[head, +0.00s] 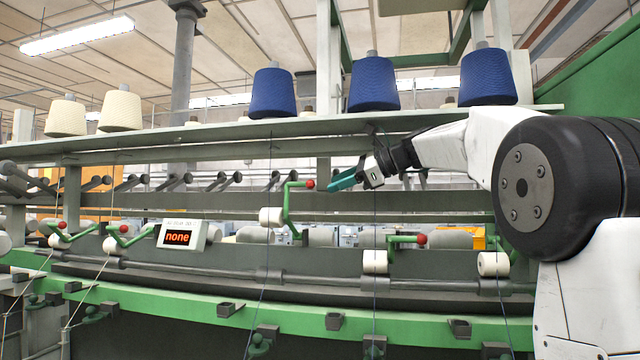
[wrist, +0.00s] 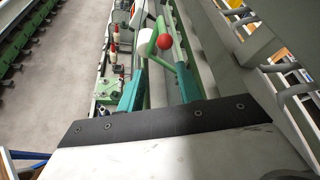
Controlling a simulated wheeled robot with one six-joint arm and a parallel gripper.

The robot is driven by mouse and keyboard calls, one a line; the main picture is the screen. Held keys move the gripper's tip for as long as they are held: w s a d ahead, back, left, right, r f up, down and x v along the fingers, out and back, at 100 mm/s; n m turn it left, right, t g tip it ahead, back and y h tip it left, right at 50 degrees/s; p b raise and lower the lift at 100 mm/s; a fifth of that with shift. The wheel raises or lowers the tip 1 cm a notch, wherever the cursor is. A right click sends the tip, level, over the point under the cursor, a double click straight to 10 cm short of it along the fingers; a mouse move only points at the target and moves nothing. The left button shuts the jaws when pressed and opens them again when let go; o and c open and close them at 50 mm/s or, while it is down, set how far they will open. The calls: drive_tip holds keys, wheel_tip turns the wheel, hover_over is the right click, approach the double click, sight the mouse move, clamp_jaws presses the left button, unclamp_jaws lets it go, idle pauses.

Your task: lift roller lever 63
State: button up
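A green roller lever (head: 287,207) with a red ball knob (head: 310,184) stands upright above a white roller (head: 270,217), higher than the other levers. No number is readable on it. My gripper (head: 338,183), with teal fingers, is just right of the red knob, apart from it in the head view. In the wrist view the fingers (wrist: 158,82) are spread with a gap between them. The red knob (wrist: 165,41) shows ahead, near the right finger; I cannot tell whether they touch. Other levers with red knobs (head: 421,239) lie low, near horizontal.
A small display (head: 183,235) reads "none". Blue cones (head: 373,84) and cream cones (head: 120,109) stand on the shelf (head: 220,135) above. Thin yarns run down past the levers. A green rail (head: 180,301) crosses below. Open floor (wrist: 60,90) shows at left in the wrist view.

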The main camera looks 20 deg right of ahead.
drive_tip(key=shift+s+d, duration=0.6)
drive_tip(key=shift+s, duration=0.1)
drive_tip(key=s+a+f+n+g+h, duration=0.25)
drive_tip(key=s+a+f+n, duration=0.35)
drive_tip(key=s+a+f, duration=0.35)
drive_tip(key=s+f+n+g+h, duration=0.6)
drive_tip(key=s+f+n, duration=0.9)
drive_tip(key=s+f, duration=1.3)
drive_tip(key=s+h, duration=0.1)
drive_tip(key=s, duration=0.2)
drive_tip(key=shift+s+a+f+n, duration=0.25)
drive_tip(key=shift+a+n, duration=0.05)
drive_tip(key=shift+a, duration=0.1)
